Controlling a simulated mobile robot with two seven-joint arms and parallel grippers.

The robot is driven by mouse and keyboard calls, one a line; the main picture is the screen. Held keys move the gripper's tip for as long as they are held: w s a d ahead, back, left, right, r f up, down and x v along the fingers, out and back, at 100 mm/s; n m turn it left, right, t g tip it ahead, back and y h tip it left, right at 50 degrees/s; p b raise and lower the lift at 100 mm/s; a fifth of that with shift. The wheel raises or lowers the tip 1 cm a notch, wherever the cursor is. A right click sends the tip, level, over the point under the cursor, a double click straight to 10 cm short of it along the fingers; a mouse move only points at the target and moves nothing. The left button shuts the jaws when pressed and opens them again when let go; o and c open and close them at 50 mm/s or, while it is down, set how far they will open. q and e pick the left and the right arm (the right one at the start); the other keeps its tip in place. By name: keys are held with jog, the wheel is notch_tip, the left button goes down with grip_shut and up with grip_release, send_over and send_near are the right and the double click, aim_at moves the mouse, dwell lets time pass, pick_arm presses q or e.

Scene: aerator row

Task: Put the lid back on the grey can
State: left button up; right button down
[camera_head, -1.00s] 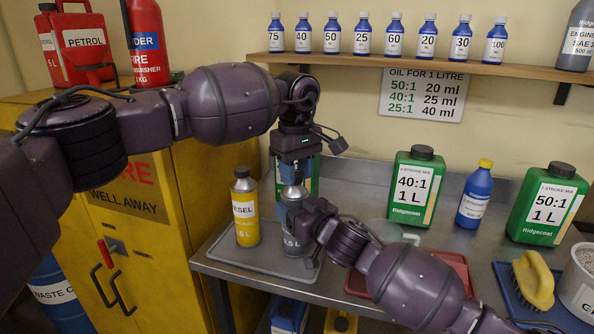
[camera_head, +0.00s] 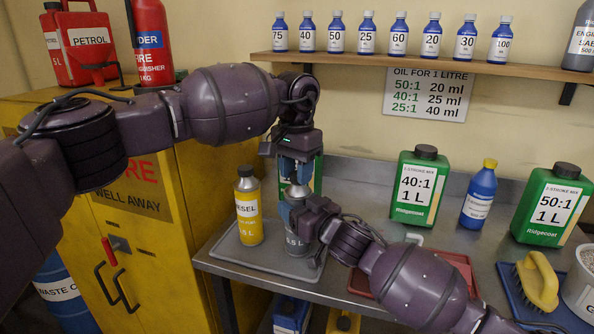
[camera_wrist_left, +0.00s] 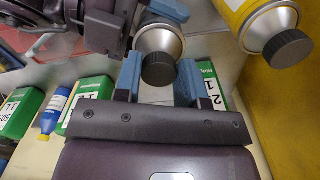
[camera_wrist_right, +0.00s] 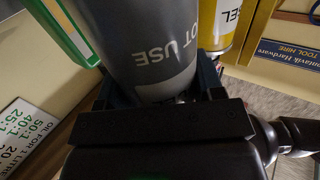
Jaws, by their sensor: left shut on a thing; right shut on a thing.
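The grey can (camera_head: 299,262) stands on the grey tray at the table's left end; its silver cone top shows in the head view. My right gripper (camera_head: 290,213) is shut around the can's upper body. The can's grey side fills much of the right wrist view (camera_wrist_right: 150,45). My left gripper (camera_head: 296,172) points down over the can's top. In the left wrist view, the black lid (camera_wrist_left: 158,68) sits between its two blue fingers, over the middle of the cone. The left gripper is shut on the lid. The join of lid and neck is hidden.
A yellow diesel can (camera_head: 248,212) with a black cap stands close left on the grey tray (camera_head: 232,252). A green 40:1 jug (camera_head: 415,205) and a blue bottle (camera_head: 478,195) stand right. A red tray (camera_head: 362,283) lies beneath my right arm. A green container stands behind my left gripper.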

pick_arm(q)
jog(key=shift+m, duration=0.3)
jog(key=o, duration=0.9)
jog(key=shift+r, duration=2.3)
jog(key=shift+d, duration=0.1)
jog(key=shift+c, duration=0.4)
